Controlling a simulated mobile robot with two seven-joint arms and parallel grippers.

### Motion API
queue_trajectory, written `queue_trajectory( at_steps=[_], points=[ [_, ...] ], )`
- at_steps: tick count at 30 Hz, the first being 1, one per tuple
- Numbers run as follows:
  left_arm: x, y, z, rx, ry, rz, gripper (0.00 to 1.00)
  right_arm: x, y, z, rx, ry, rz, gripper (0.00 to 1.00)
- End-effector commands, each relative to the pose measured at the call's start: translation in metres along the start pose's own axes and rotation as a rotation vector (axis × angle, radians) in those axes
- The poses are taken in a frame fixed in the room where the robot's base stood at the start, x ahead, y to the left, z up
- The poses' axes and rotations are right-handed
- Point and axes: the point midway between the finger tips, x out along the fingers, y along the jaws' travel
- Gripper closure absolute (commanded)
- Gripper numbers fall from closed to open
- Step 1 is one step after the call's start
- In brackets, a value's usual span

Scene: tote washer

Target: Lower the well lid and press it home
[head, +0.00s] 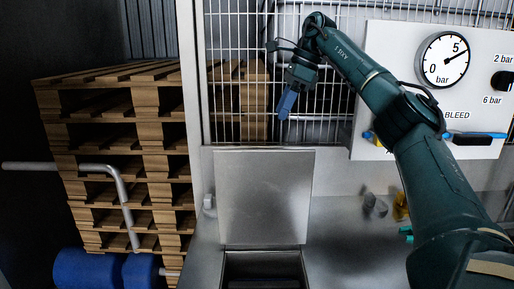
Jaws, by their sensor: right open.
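The well lid (265,195) is a square metal plate. It stands raised, close to upright, at the back edge of the well (262,253). The well is an open dark rectangular hole in the metal top, cut off by the bottom of the picture. My right gripper (286,106) has blue fingers pointing down. In the picture it is above the lid's top edge, in front of the wire mesh, and apart from the lid. It is open and holds nothing that I can see. My left gripper is not in view.
Wire mesh (240,30) stands at the back. Stacked wooden pallets (125,150), a grey bent pipe (118,185) and blue drums (95,270) are left.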

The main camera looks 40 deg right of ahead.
Motion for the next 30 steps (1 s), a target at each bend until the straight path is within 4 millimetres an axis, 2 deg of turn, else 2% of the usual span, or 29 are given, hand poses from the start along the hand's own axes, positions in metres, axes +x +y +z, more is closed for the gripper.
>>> queue_trajectory(
  at_steps=[6,15,21,30],
  points=[
    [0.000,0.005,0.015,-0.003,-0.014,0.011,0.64,0.042,0.000,-0.002,-0.001,0.004,0.003,0.58],
    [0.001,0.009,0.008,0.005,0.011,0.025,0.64,0.100,0.001,-0.001,-0.001,0.003,0.002,0.58],
    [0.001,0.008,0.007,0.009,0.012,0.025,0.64,0.120,0.000,0.000,0.000,0.000,0.001,0.58],
    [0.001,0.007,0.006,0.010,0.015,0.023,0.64,0.124,0.000,0.000,0.000,-0.001,0.000,0.58]
  ],
)
